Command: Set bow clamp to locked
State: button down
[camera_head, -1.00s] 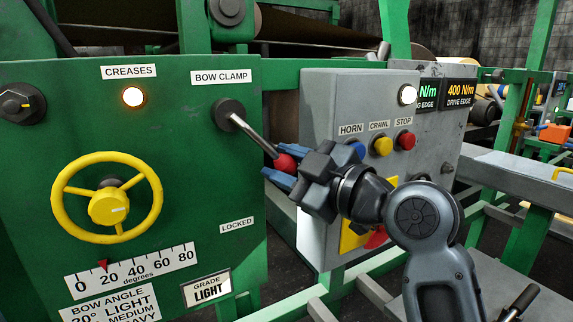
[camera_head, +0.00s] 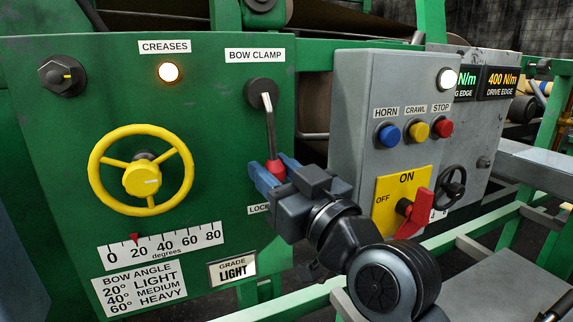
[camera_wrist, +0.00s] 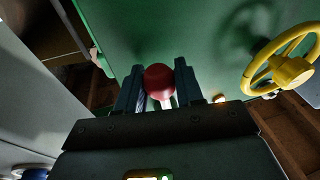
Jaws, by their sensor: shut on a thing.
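The bow clamp lever (camera_head: 269,128) is a metal rod on a dark round pivot, under the "BOW CLAMP" label (camera_head: 254,55) on the green panel. The rod points almost straight down. Its red knob (camera_head: 275,170) sits between the blue fingers of my gripper (camera_head: 276,175), which is shut on it. The wrist view also shows the red knob (camera_wrist: 159,80) between the two fingers (camera_wrist: 158,88). The "LOCKED" label (camera_head: 258,209) is just below the knob, partly hidden by my gripper.
Left of the lever are a yellow handwheel (camera_head: 142,179) and an angle scale (camera_head: 160,246) with its red pointer near 20. To the right, a grey box (camera_head: 355,130) carries horn, crawl and stop buttons and a red switch handle (camera_head: 416,212). A green rail crosses low in front.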

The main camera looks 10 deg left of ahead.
jog(key=shift+s+a+f+m, duration=0.1)
jog(key=shift+s+a+m, duration=0.15)
jog(key=shift+m, duration=0.25)
jog(key=shift+a, duration=0.1)
jog(key=c, duration=0.8)
grip_release()
jog(key=b+v, duration=0.1)
jog(key=v, duration=0.6)
jog(key=shift+s+d+f, duration=0.15)
jog(key=shift+s+d, duration=0.05)
jog(key=shift+s, duration=0.1)
